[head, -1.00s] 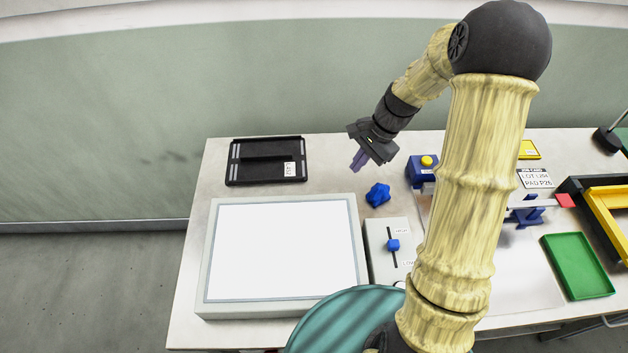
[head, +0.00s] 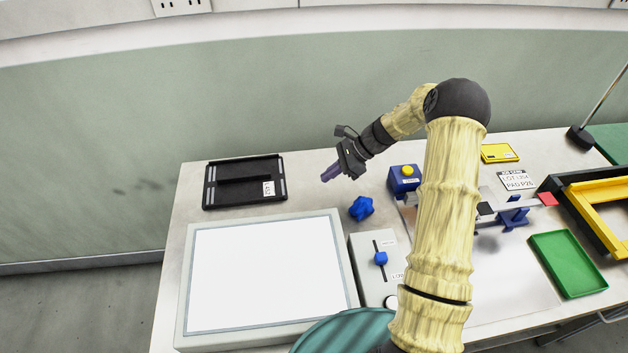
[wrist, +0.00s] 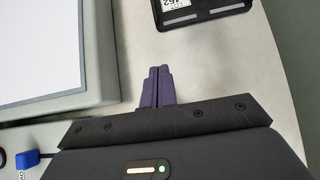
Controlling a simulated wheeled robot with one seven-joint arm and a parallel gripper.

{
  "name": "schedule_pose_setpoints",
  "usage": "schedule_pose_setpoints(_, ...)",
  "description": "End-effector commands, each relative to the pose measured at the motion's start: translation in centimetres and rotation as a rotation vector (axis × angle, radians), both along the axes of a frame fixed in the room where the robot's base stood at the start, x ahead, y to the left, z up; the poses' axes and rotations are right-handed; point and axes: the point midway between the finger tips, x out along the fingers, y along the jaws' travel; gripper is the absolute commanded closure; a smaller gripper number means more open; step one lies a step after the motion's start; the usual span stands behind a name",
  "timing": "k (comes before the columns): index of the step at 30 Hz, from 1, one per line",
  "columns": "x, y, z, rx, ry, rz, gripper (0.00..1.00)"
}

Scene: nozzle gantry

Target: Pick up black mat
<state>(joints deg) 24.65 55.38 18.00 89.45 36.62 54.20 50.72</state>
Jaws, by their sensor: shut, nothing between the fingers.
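The black mat (head: 225,193) lies flat on the table at the back left, behind the white panel. It is a dark rectangle with pale strips along two sides, a raised bar and a small white label. Part of it shows at the top of the wrist view (wrist: 205,12). My gripper (head: 328,174) is above the table to the right of the mat, apart from it. Its purple fingers (wrist: 156,88) are together and empty.
A white light panel (head: 265,275) fills the front left. A blue knob-like piece (head: 361,208) sits below my gripper, and a slider box (head: 376,268) stands beside the panel. A blue box with a yellow button (head: 404,180) is to the right. Bare table separates mat and gripper.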

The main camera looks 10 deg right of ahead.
Motion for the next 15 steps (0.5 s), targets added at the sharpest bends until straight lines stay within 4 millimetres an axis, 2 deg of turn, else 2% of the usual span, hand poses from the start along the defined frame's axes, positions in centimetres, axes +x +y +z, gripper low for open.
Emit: schedule_pose_setpoints(15, -0.1, 6.3, -5.9, 0.001, 0.003, 0.004, 1.00)
